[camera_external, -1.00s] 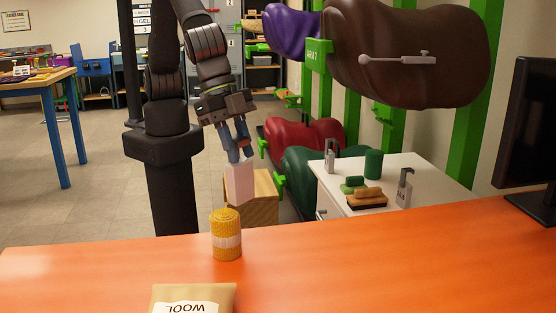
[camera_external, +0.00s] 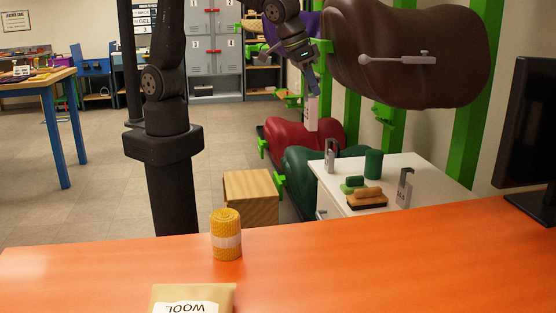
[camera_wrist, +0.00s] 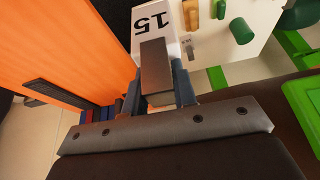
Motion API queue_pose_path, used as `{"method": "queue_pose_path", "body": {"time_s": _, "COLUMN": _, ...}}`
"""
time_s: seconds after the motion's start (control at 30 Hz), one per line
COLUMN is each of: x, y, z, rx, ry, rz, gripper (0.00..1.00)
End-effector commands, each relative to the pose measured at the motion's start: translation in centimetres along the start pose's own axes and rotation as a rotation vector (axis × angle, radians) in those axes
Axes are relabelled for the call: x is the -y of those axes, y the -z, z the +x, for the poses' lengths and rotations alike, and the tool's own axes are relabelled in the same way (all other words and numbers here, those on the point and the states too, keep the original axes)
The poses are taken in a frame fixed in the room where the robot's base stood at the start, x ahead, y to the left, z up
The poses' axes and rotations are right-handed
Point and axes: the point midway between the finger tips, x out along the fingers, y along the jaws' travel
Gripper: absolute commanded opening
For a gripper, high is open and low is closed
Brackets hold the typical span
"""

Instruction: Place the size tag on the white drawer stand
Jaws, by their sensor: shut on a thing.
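The size tag (camera_external: 311,112) is a pale upright slab held in my gripper (camera_external: 313,88). In external view it hangs in front of the red saddle on the wall, left of and higher than the stand's top. The wrist view shows the tag (camera_wrist: 160,22) with a black "15" on white, beyond the fingers of my gripper (camera_wrist: 165,80), which are shut on it. The white drawer stand (camera_external: 425,168) is at the right, behind the orange counter. Its white top (camera_wrist: 262,50) also shows in the wrist view, beyond the tag. The tag is apart from it.
A brown saddle (camera_external: 410,50) juts from the wall above. A wooden box (camera_external: 250,197) and a yellow roll (camera_external: 226,235) are to the left.

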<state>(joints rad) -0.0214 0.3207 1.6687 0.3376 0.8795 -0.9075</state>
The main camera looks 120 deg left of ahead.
Motion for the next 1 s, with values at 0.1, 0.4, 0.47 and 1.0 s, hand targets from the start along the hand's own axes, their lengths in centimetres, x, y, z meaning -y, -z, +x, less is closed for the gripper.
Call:
{"method": "queue_pose_path", "body": {"time_s": 0.1, "x": 6.0, "y": 1.7, "z": -2.9, "rx": -0.004, "ry": 0.087, "rz": -0.214, "gripper": 0.00}}
{"method": "queue_pose_path", "body": {"time_s": 0.4, "x": 17.8, "y": 3.4, "z": -3.3, "rx": 0.001, "ry": 0.192, "rz": -0.460, "gripper": 0.00}}
{"method": "queue_pose_path", "body": {"time_s": 0.47, "x": 19.7, "y": 3.5, "z": -3.1, "rx": 0.002, "ry": 0.204, "rz": -0.487, "gripper": 0.00}}
{"method": "queue_pose_path", "body": {"time_s": 1.0, "x": 33.4, "y": 2.3, "z": -2.9, "rx": 0.001, "ry": 0.284, "rz": -0.682, "gripper": 0.00}}
